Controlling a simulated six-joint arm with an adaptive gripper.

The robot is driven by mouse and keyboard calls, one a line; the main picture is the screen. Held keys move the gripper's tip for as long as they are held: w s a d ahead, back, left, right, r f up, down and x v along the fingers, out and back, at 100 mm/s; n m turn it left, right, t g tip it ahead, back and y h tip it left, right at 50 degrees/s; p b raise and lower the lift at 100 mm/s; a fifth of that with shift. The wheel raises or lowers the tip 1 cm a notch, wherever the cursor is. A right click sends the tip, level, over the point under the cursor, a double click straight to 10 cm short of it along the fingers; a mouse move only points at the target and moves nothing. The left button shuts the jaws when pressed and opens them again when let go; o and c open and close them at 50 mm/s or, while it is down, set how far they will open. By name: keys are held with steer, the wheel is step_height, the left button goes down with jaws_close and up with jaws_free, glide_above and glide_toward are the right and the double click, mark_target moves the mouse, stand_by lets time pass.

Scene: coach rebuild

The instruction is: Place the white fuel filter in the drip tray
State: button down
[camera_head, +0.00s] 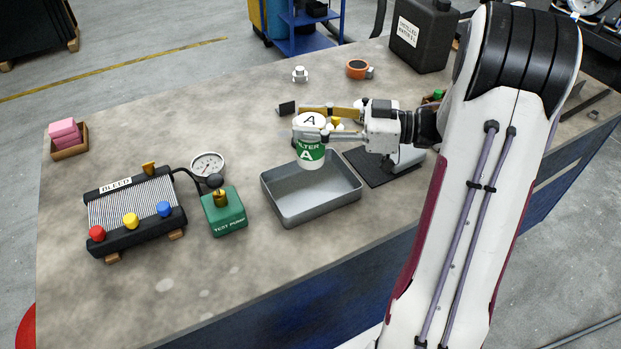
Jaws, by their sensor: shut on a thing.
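The white fuel filter (311,158) has a green band with "FILTER A" on it and an "A" on its top. My gripper (312,130) reaches in from the right and is shut on the filter near its top, holding it upright. The drip tray (334,210) is a grey metal rectangular pan on the bench. The filter appears above the tray's back part; its exact height over the tray is hard to tell. The visible floor of the tray is empty.
A green test pump (224,212) with a gauge (208,166) stands left of the tray, beside the bleed unit (134,212). A dark mat (378,168) lies right of the tray. Behind are an orange clamp-like ring (358,69) and a black canister (424,38). The bench's front left is clear.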

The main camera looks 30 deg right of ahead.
mark_target(311, 158)
steer(key=shift+f, duration=0.1)
steer(key=shift+f, duration=3)
steer(key=shift+f, duration=0.1)
steer(key=shift+f, duration=1.75)
steer(key=shift+f, duration=0.1)
steer(key=c, duration=1.3)
jaws_free()
steer(key=shift+o, duration=0.2)
steer(key=shift+v, duration=6)
